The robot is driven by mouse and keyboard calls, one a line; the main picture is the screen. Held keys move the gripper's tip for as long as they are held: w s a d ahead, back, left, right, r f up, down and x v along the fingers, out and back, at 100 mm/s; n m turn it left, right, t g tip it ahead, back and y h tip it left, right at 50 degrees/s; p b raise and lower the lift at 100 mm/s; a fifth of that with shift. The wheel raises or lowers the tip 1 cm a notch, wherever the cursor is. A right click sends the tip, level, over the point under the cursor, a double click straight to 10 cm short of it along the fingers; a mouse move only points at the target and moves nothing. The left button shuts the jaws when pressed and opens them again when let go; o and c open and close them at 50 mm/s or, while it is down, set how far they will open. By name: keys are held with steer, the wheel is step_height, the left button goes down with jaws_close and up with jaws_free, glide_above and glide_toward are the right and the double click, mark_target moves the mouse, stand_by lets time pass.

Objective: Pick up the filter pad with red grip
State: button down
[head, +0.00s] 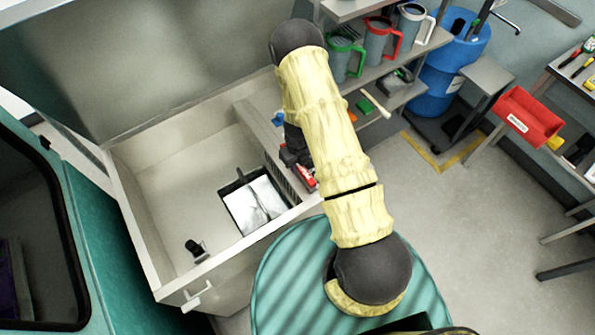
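A small red object with a pale patch (306,176) shows at the left edge of my arm, on the ledge to the right of the sink basin; it may be the filter pad's red grip, but it is partly covered and I cannot make out a pad. The dark end of my arm, with my gripper (293,155), peeks out beside it, just above it in the picture. My yellow-sleeved arm hides most of the gripper. I cannot see its fingers clearly, nor whether it touches or holds the red object.
The basin (165,190) on the left holds a white sheet-like item (255,204) in a dark frame. A blue piece (278,118) lies on the ledge. Orange (352,116) and green (366,106) pieces lie right of my arm. Jugs with coloured handles (378,40) stand on a shelf.

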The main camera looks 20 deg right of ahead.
steer(key=shift+r, duration=0.15)
step_height(320, 180, up, 10)
steer(key=b, duration=0.2)
steer(key=shift+b, duration=0.3)
stand_by(0.6)
